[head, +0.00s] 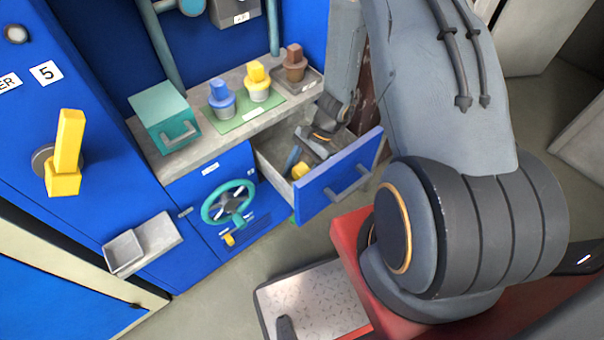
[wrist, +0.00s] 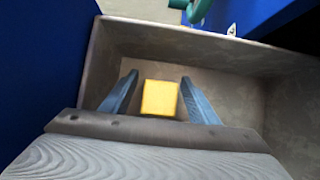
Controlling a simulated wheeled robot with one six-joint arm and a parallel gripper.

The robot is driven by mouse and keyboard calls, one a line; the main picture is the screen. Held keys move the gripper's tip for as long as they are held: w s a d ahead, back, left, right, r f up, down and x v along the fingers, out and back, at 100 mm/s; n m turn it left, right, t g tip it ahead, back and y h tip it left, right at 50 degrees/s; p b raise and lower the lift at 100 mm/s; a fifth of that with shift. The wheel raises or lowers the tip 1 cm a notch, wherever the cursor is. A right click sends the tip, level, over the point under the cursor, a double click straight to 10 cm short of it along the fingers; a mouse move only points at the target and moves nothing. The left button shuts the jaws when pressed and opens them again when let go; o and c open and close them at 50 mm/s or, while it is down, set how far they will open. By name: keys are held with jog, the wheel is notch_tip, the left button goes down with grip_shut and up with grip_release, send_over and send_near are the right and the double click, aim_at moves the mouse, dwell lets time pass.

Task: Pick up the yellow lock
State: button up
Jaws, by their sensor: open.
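The yellow lock (wrist: 160,98) lies inside an open drawer (wrist: 200,43). In the wrist view it shows as a yellow block between the two blue fingers of my gripper (wrist: 158,100). The fingers are apart, with a visible gap on each side of the lock. In the head view the lock (head: 300,171) shows as a small yellow shape in the drawer, beside my gripper (head: 296,162), which reaches down into it. Part of the lock is hidden there by the gripper. How far the fingertips reach down past the lock I cannot tell.
The blue drawer front (head: 340,178) and grey walls surround my gripper. Above stands a shelf with a teal box (head: 163,118) and blue, yellow and brown plugs (head: 257,82). A teal handwheel (head: 229,203) is left of the drawer. A yellow handle (head: 67,150) is on the left panel.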

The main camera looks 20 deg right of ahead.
jog(key=shift+a+f, duration=0.2)
jog(key=shift+f, duration=0.1)
jog(key=shift+c, duration=0.5)
jog(key=c, duration=1.1)
jog(key=shift+o, duration=0.2)
jog(key=shift+r, duration=0.15)
